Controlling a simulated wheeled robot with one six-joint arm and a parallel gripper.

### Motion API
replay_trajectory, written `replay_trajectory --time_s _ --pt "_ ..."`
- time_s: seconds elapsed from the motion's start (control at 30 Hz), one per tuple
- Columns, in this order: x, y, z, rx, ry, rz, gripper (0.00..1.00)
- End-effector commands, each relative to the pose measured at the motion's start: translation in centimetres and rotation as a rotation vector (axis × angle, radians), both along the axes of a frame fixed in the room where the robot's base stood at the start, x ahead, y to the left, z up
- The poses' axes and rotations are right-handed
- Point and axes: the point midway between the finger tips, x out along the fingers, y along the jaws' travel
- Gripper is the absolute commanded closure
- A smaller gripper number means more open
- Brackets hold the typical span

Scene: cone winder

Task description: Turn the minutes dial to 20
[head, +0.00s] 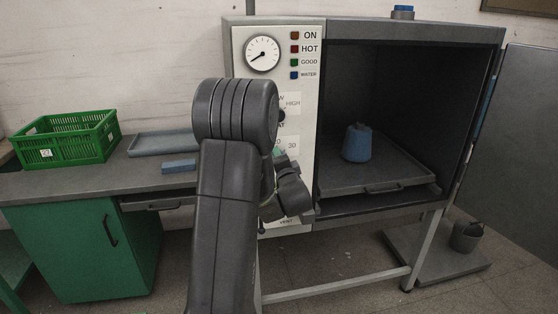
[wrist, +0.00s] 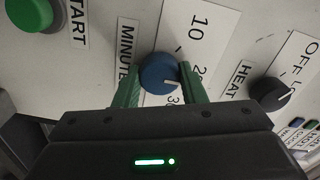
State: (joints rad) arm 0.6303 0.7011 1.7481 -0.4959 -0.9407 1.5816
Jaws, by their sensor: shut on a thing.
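The blue minutes dial (wrist: 158,73) sits on the white panel beside the word MINUTES in the wrist view. My gripper (wrist: 160,82) has its green fingers on either side of the dial and is shut on it. The 10 (wrist: 199,21) is clear, but the 20 and 30 are partly covered by my gripper, so the exact reading cannot be told. In the head view my arm hides the dial.
The black heat knob (wrist: 269,93) and green start button (wrist: 30,14) flank the dial. The oven chamber (head: 400,85) stands open, with a blue-grey cone (head: 357,143) on its tray (head: 395,177). A green crate (head: 70,148) and blue block (head: 179,166) are on the left bench.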

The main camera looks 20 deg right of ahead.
Motion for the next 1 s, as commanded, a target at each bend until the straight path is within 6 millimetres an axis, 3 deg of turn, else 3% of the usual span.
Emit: replay_trajectory --time_s 0.23,0.27,0.37,0.77,1.0 --pt "0.0 0.0 -0.1 0.0 0.002 -0.002 0.86" --pt "0.0 0.0 -0.1 0.0 0.002 -0.002 0.61" --pt "0.0 0.0 -0.1 0.0 0.001 -0.001 0.41" --pt "-0.7 0.1 -0.1 -0.001 0.001 -0.001 0.41" --pt "-5.3 1.2 -0.2 0.0 0.002 -0.003 0.41"
